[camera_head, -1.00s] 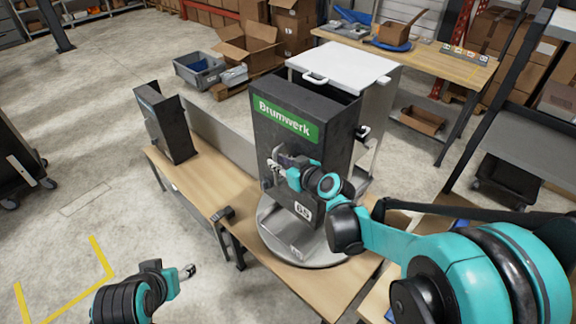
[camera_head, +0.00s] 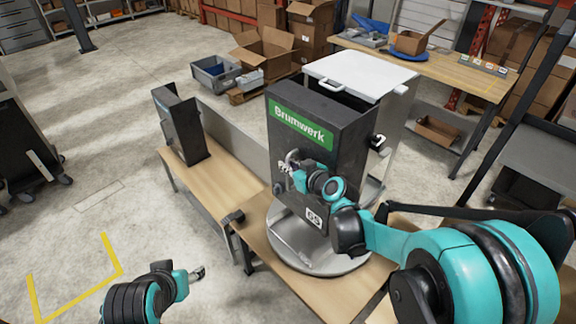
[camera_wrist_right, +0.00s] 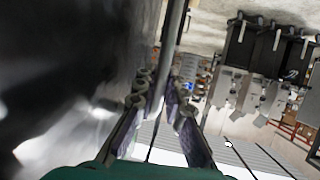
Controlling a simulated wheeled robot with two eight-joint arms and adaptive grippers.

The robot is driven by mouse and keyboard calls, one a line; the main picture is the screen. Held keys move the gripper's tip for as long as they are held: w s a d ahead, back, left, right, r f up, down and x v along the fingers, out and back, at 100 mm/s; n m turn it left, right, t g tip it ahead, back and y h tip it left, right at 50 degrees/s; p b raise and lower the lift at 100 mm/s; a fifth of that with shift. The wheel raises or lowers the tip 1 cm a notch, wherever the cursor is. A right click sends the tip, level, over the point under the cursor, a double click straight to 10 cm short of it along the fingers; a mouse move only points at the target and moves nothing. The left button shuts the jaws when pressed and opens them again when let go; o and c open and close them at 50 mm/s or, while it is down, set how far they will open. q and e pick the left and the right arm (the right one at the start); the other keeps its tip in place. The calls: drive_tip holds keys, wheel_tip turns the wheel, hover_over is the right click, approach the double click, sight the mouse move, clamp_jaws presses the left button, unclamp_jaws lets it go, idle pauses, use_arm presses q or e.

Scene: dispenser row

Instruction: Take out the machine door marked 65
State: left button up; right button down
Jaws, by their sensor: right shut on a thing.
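The door marked 65 (camera_head: 294,206) is the dark front panel of the black machine with a green Brumwerk sign (camera_head: 301,127). Its white 65 label (camera_head: 314,217) shows low on the right. My right gripper (camera_head: 290,163) is at the upper middle of this front, shut on the door's handle. In the right wrist view the fingers (camera_wrist_right: 160,88) close around a grey upright bar (camera_wrist_right: 173,45), with a dark glossy surface close on the left. My left gripper (camera_head: 197,273) is low on the left, away from the machine; its jaws are too small to read.
A smaller dark unit (camera_head: 180,128) stands at the table's left. A white-topped cabinet (camera_head: 362,72) is behind the machine. Open floor lies to the left.

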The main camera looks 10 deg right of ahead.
sight(289, 157)
drive_tip(key=shift+r, duration=0.25)
drive_tip(key=shift+r+p, duration=0.35)
drive_tip(key=shift+p, duration=0.05)
drive_tip(key=shift+r+p, duration=0.85)
drive_tip(key=shift+r, duration=0.25)
